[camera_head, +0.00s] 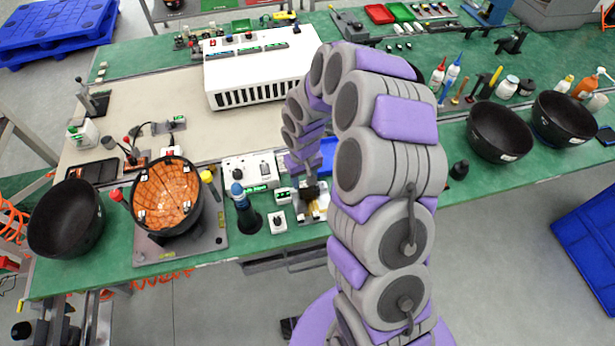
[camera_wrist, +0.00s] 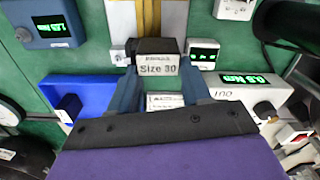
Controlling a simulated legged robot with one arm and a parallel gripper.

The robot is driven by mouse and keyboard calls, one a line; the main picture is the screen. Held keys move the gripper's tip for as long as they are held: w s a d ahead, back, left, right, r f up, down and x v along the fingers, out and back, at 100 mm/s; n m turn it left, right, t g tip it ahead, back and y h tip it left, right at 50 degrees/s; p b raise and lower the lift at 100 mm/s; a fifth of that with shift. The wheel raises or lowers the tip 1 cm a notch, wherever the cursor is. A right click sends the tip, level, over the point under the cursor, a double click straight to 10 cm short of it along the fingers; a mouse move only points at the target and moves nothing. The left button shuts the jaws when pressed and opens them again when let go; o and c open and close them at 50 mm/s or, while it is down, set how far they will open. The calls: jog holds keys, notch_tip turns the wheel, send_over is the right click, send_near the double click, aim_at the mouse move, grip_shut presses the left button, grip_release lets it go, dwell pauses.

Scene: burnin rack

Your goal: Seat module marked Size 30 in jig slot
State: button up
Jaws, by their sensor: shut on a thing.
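The module marked "Size 30" (camera_wrist: 158,66) is a dark block with a white label, seen in the middle of the wrist view. My gripper (camera_wrist: 160,88) has its two blue fingers shut on it, one at each side. In the head view my gripper (camera_head: 310,188) is small, low over the bench's front edge. A yellow and metal strip (camera_wrist: 172,18) runs away just beyond the module, and a yellow and metal fixture (camera_head: 318,206) shows below the gripper in the head view. I cannot tell whether this is the jig. The slot and the module's underside are hidden.
A blue tray (camera_wrist: 78,92) lies left of my gripper. A device with a green readout (camera_wrist: 258,85) is at right, and another readout box (camera_wrist: 203,54) sits close beside the module. A dark blue-topped tool (camera_head: 245,208) stands left of my gripper in the head view.

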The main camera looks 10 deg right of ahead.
jog(key=shift+w+d+f, duration=0.15)
jog(key=shift+w+d, duration=0.05)
jog(key=shift+w, duration=0.9)
jog(key=shift+w+d, duration=0.25)
jog(key=shift+d, duration=0.1)
jog(key=shift+d+f, duration=0.25)
jog(key=shift+f, duration=0.1)
notch_tip(320, 180, down, 2)
jog(key=shift+s+d+f+b, duration=0.1)
jog(key=shift+d+f+b, duration=0.1)
jog(key=shift+b, duration=0.35)
jog(key=shift+a+f, duration=0.15)
jog(key=shift+f, duration=0.15)
jog(key=shift+a, duration=0.15)
jog(key=o, duration=1.1)
jog(key=shift+r, duration=0.1)
jog(key=shift+c, duration=0.2)
